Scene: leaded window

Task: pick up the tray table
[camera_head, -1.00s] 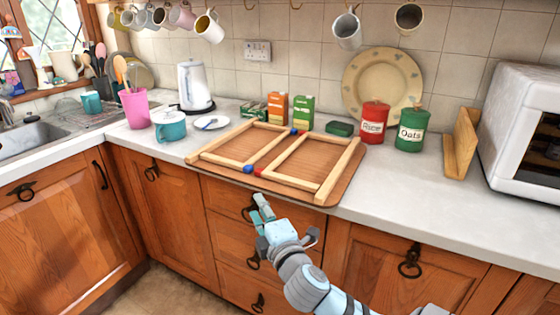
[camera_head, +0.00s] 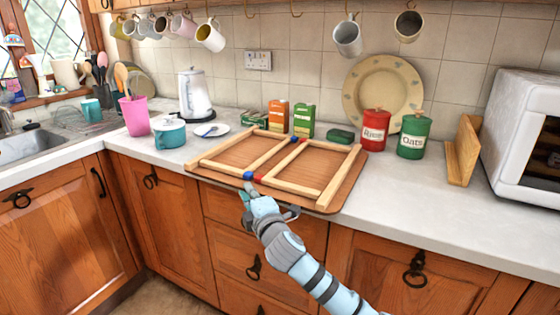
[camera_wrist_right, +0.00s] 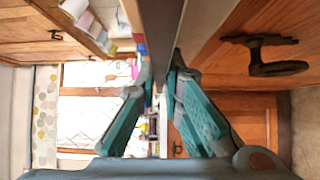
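The tray table (camera_head: 285,153) lies flat on the counter, brown board down, with its pale wooden leg frames folded on top. Blue and red ends show on the legs. Its front edge runs along the counter's front. My right gripper (camera_head: 247,191) is at this front edge, near the blue and red leg ends. In the right wrist view, the two teal fingers (camera_wrist_right: 161,72) lie on either side of a dark strip that looks like the board's edge (camera_wrist_right: 164,30). I cannot tell whether they press on it. My left gripper is not in view.
Behind the tray table stand two cartons (camera_head: 303,121), a green block (camera_head: 340,134), and red (camera_head: 374,130) and green (camera_head: 414,135) canisters. A teal pot (camera_head: 170,132) and a small plate (camera_head: 209,130) are to its left. The counter (camera_head: 400,200) is clear to its right.

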